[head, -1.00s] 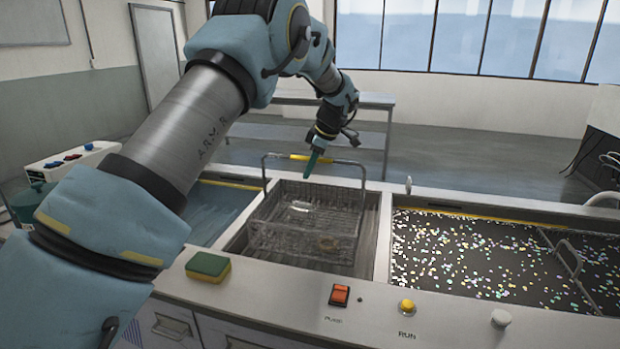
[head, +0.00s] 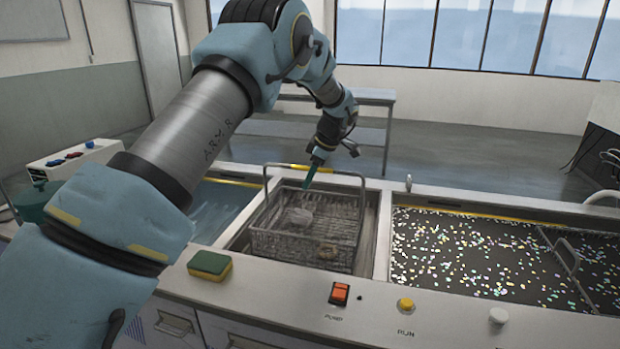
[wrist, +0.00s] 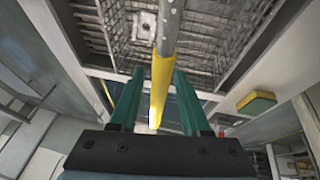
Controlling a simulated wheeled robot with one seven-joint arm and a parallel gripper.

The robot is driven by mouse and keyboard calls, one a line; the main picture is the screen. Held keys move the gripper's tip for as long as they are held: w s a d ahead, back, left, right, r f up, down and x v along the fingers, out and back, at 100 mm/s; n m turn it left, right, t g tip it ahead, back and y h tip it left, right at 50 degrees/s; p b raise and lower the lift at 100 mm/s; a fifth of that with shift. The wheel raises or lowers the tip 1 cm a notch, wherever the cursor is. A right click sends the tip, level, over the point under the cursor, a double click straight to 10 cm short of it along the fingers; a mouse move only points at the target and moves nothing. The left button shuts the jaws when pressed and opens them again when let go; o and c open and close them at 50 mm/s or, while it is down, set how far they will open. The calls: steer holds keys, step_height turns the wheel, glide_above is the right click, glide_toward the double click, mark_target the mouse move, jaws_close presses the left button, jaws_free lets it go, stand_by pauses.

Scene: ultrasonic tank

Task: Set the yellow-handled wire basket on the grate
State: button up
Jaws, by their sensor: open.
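The wire basket (head: 262,240) sits upright and level, low in the middle compartment. It appears to rest on the grate (head: 369,235), though its underside is hidden. Its yellow handle grip (head: 287,166) stands up above the basket. My gripper (head: 311,172) is at the handle with its teal fingers pointing down. In the wrist view, the yellow handle grip (wrist: 159,92) runs between the two open fingers of my gripper (wrist: 159,72), with a gap on each side. A pale clear piece (head: 299,216) and a tan piece (head: 328,251) lie in the basket.
A tank of bluish liquid (head: 219,205) lies to the left. A dark tank with colourful specks (head: 480,260) lies to the right. A sponge (head: 210,264), an orange switch (head: 339,293) and a yellow button (head: 405,304) are on the front ledge.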

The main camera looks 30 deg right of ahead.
steer(key=b+v, duration=0.4)
steer(key=v, duration=0.8)
steer(key=w+a+f+m+g+h, duration=0.1)
steer(key=a+f+m, duration=0.15)
steer(key=a, duration=1.15)
steer(key=a+f+m+g, duration=0.1)
steer(key=a+f+m, duration=0.15)
steer(key=a, duration=1.15)
steer(key=s+a+f+m, duration=0.2)
steer(key=s+a+m, duration=0.1)
steer(key=s+a, duration=0.5)
steer(key=s+a+f+m+h, duration=0.1)
steer(key=s+a+f+m, duration=0.2)
steer(key=s+a, duration=0.5)
steer(key=a, duration=0.3)
steer(key=shift+s+f+g, duration=0.15)
steer(key=shift+f+g, duration=0.1)
steer(key=shift+g, duration=0.05)
